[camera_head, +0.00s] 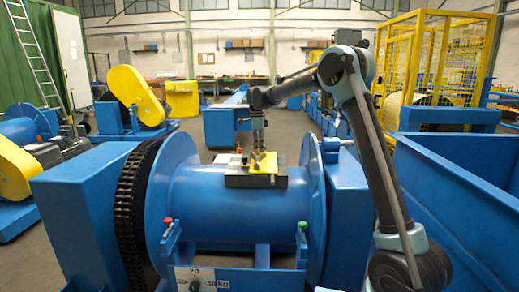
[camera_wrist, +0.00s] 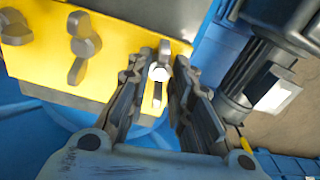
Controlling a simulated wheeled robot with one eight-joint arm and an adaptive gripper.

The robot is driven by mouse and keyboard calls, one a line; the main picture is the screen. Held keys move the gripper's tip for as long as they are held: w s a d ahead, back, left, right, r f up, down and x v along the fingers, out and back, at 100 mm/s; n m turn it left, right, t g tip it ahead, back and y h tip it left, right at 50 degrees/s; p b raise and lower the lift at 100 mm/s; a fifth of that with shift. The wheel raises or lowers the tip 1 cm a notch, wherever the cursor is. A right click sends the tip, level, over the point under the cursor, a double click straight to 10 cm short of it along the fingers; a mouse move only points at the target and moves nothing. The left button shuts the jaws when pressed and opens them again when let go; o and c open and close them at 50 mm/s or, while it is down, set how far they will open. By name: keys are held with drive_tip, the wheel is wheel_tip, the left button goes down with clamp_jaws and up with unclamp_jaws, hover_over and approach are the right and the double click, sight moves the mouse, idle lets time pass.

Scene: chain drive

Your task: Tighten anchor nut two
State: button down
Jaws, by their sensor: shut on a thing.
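A yellow plate (camera_wrist: 110,85) carries a row of grey anchor nuts with wing-like handles. In the wrist view one nut (camera_wrist: 83,45) is in the middle and another (camera_wrist: 15,27) is at the upper left. My gripper (camera_wrist: 159,72) is shut on the rightmost nut (camera_wrist: 159,90), whose handle shows between the fingers. I cannot tell which nut is number two. In the head view my gripper (camera_head: 258,157) reaches down to the yellow plate (camera_head: 266,166), which sits on a dark block on top of the blue drum. The nuts are too small to tell apart there.
The blue drum (camera_head: 235,205) has round flanges at both ends and a black chain (camera_head: 130,200) at its left. A blue trough (camera_head: 460,185) is at the right.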

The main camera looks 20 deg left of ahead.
drive_tip(key=shift+w, duration=0.1)
drive_tip(key=c, duration=1.7)
unclamp_jaws()
drive_tip(key=r, duration=1.2)
drive_tip(key=shift+s+a, duration=0.15)
drive_tip(key=shift+s, duration=0.15)
